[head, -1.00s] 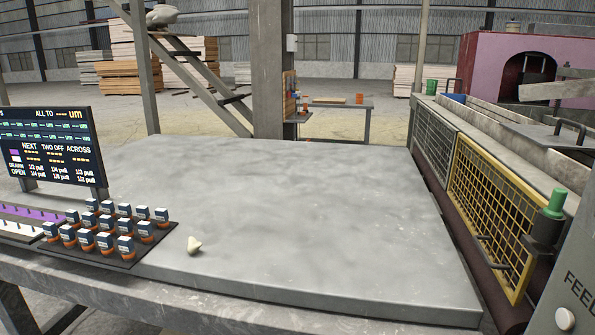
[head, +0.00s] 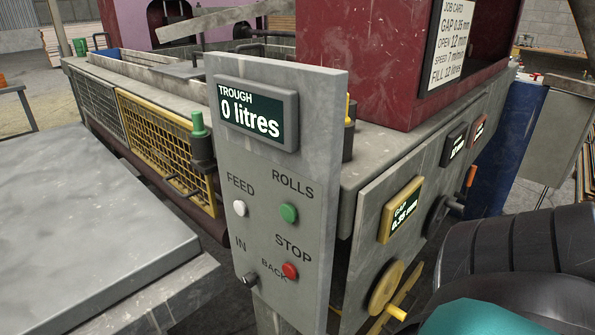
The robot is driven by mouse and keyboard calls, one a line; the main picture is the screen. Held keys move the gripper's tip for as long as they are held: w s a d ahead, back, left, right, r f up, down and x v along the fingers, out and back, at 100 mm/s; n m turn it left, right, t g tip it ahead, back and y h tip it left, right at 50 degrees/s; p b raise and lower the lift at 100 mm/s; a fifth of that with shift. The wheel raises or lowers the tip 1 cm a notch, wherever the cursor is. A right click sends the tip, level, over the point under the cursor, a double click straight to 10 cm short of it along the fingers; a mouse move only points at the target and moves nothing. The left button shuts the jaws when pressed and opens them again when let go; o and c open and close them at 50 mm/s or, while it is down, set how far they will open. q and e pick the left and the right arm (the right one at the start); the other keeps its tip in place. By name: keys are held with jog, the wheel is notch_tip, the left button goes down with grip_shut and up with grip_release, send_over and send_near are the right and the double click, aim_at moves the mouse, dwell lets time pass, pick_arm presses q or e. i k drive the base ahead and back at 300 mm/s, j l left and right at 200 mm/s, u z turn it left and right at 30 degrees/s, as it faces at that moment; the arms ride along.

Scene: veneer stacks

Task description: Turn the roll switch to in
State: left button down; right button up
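The roll switch (head: 250,280) is a small dark knob low on the grey control panel (head: 325,130). The word IN is above it to the left and the word BACK is above it to the right. I cannot tell which word the knob points to. A white FEED button (head: 239,208), a green ROLLS button (head: 288,212) and a red STOP button (head: 290,270) are on the same panel. The panel's display (head: 254,117) reads TROUGH 0 litres. Neither gripper shows; a dark ribbed part with teal, apparently of my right arm, fills the lower right corner.
A grey table (head: 80,220) is at the left. The yellow mesh guard (head: 170,150) stands behind the panel. To the panel's right are the gap display (head: 400,208), reading 0.35 mm, and a yellow handwheel (head: 386,290). A job card (head: 449,42) hangs above.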

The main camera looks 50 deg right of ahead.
aim_at(249, 280)
jog(key=z, duration=1.45)
